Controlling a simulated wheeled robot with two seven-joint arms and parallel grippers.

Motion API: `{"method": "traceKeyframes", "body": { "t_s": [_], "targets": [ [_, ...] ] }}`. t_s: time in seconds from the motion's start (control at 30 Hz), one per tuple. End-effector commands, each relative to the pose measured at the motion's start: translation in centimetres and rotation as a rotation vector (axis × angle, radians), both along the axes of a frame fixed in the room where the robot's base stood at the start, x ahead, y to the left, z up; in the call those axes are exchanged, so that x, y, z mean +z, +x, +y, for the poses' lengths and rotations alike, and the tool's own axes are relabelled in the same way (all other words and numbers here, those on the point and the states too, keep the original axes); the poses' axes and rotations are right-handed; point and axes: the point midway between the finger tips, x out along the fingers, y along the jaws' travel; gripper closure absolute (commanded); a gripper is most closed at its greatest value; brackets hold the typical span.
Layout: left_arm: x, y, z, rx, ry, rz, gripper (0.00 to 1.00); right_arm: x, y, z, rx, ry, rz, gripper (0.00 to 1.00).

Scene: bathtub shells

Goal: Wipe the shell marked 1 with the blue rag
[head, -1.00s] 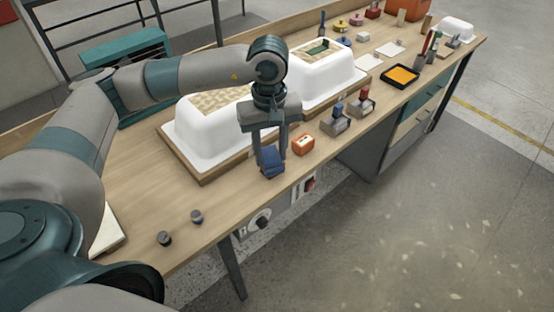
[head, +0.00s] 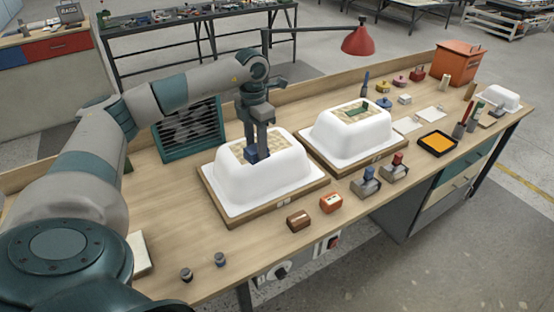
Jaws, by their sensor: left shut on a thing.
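Two white bathtub shells stand upside down on wooden boards on the bench. The near shell (head: 262,183) and the far shell (head: 350,137) each have a patterned patch on top. Small tags show on the board edges, but I cannot read which is marked 1. My left gripper (head: 257,150) is shut on the folded blue rag (head: 251,154) and points down at the top of the near shell. The rag appears to rest on or just above the patterned patch; I cannot tell if it touches. My right gripper is not in view.
A brown block (head: 299,220) and an orange block (head: 331,203) lie in front of the near shell. Two stamp-like tools (head: 368,184) stand to their right. A teal louvred panel (head: 188,130) stands behind. A red lamp (head: 358,41) hangs over the back.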

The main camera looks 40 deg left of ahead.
Motion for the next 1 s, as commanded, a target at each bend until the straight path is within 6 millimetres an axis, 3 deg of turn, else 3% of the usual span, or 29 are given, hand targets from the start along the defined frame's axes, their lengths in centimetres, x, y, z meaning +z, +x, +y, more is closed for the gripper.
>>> {"method": "traceKeyframes", "body": {
  "t_s": [0.03, 0.2, 0.4, 1.0],
  "targets": [
    [0.7, -0.1, 1.6, 0.110, 0.003, 0.000, 0.81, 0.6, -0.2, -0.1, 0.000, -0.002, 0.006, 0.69],
    [1.8, -0.3, 5.7, 0.425, 0.008, -0.004, 0.81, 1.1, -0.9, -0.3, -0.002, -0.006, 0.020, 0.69],
    [2.4, -0.6, 8.2, 0.628, 0.010, -0.008, 0.81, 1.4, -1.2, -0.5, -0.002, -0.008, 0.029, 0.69],
    [1.7, -0.5, 8.5, 0.667, 0.010, -0.007, 0.81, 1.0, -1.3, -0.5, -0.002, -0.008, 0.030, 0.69]
  ]
}}
